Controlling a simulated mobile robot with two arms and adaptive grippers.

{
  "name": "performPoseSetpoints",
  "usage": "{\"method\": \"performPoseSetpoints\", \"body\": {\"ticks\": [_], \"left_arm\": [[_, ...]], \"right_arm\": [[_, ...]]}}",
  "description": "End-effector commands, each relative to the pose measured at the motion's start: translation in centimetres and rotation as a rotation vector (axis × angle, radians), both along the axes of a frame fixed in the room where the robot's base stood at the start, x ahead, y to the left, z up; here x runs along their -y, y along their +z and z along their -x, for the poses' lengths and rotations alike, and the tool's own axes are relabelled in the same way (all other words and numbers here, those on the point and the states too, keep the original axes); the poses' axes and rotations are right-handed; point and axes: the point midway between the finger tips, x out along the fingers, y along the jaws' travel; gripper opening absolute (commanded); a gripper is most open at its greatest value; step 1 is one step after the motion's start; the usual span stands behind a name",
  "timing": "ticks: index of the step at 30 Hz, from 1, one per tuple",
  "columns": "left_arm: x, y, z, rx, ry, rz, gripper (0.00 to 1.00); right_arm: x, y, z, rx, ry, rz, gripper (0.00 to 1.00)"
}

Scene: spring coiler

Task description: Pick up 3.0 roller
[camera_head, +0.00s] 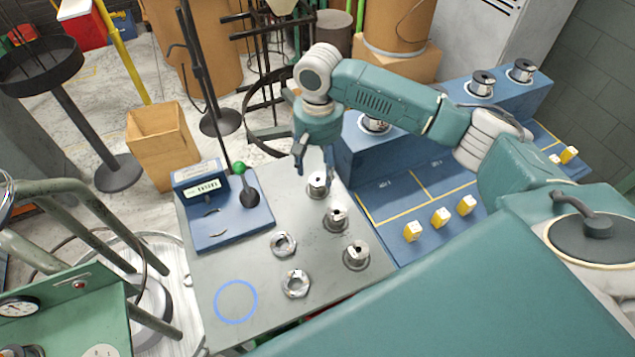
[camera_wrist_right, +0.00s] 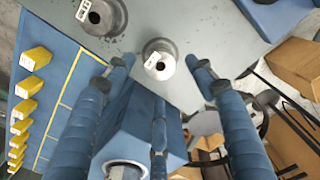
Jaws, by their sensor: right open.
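Three metal rollers stand upright in a row on the grey table: the far roller (camera_head: 318,184), the middle roller (camera_head: 335,218) and the near roller (camera_head: 356,254). My right gripper (camera_head: 314,170) is open above the far roller, its fingers pointing down. In the wrist view a roller with a small white label (camera_wrist_right: 158,62) lies between the open fingertips (camera_wrist_right: 160,66), not held. Another labelled roller (camera_wrist_right: 100,16) is at the top left there. I cannot read the labels surely. My left gripper is not in view.
A blue gauge with a display (camera_head: 222,215) stands at the table's left. A blue bench with yellow blocks (camera_head: 440,217) adjoins on the right. A blue circle (camera_head: 236,301) marks bare table.

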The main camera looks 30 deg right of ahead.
Motion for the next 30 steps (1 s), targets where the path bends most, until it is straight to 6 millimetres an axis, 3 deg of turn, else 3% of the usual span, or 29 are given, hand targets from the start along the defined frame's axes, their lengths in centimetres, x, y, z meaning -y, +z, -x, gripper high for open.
{"method": "performPoseSetpoints", "body": {"ticks": [7, 15, 23, 30], "left_arm": [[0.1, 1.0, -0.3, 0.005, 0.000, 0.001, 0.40], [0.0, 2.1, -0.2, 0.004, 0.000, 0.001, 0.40], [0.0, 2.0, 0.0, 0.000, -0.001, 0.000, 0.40], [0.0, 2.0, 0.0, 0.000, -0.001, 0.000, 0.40]], "right_arm": [[-0.1, -2.0, 0.2, -0.003, 0.000, 0.000, 0.55], [-0.2, -5.6, 0.2, 0.000, 0.001, 0.000, 0.55], [-0.2, -6.1, 0.2, 0.001, 0.002, 0.000, 0.55], [-0.2, -6.1, 0.2, 0.001, 0.001, 0.000, 0.09]]}}
